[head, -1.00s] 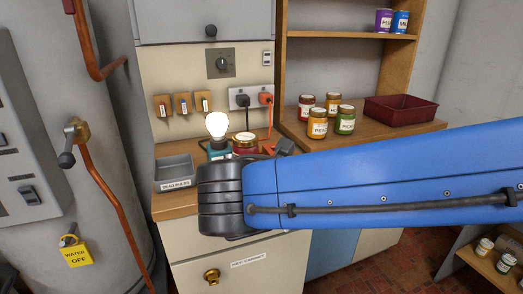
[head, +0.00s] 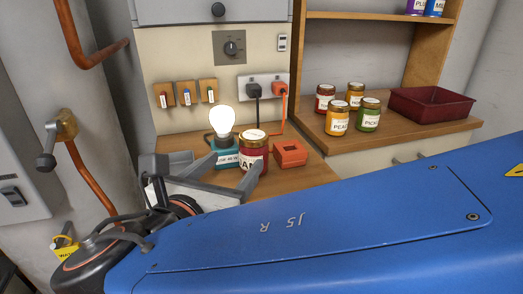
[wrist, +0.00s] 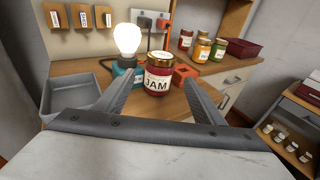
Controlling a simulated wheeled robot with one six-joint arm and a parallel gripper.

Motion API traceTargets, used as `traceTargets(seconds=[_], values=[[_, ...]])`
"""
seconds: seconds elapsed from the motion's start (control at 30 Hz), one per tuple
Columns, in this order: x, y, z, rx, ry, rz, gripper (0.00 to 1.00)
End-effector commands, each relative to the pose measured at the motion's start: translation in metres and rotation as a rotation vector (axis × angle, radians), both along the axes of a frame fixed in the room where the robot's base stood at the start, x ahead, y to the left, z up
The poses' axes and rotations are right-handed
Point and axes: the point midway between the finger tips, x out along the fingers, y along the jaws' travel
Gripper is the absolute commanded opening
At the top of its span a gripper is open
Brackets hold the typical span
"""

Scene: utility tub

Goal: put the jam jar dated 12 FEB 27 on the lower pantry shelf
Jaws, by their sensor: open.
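A red jar with a gold lid and a label reading JAM (head: 254,153) stands upright on the wooden counter. It also shows in the wrist view (wrist: 158,74); no date on it is legible. My gripper (head: 236,172) is open and low over the counter, pointing at the jar. In the wrist view its two fingers (wrist: 155,84) reach toward either side of the jar, which stands near the tips; I cannot tell whether they touch it. A low shelf unit with several small jars (wrist: 290,142) is at the right of the wrist view.
A lit bulb (head: 222,121) on a teal base stands just left of the jar, and an orange block (head: 290,152) just right. A grey tray (wrist: 72,98) lies left. Several jars (head: 340,122) and a maroon tray (head: 435,105) occupy the right-hand surface.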

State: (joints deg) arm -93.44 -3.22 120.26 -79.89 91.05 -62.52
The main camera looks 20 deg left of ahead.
Motion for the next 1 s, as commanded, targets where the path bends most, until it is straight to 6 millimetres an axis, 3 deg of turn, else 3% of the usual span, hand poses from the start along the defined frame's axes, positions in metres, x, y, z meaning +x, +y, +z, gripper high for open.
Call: traceTargets(seconds=[0.7,1.0], values=[[0.097,-0.005,-0.015,0.0,0.002,-0.004,0.63],[0.114,-0.006,-0.018,0.001,0.001,-0.002,0.63]])
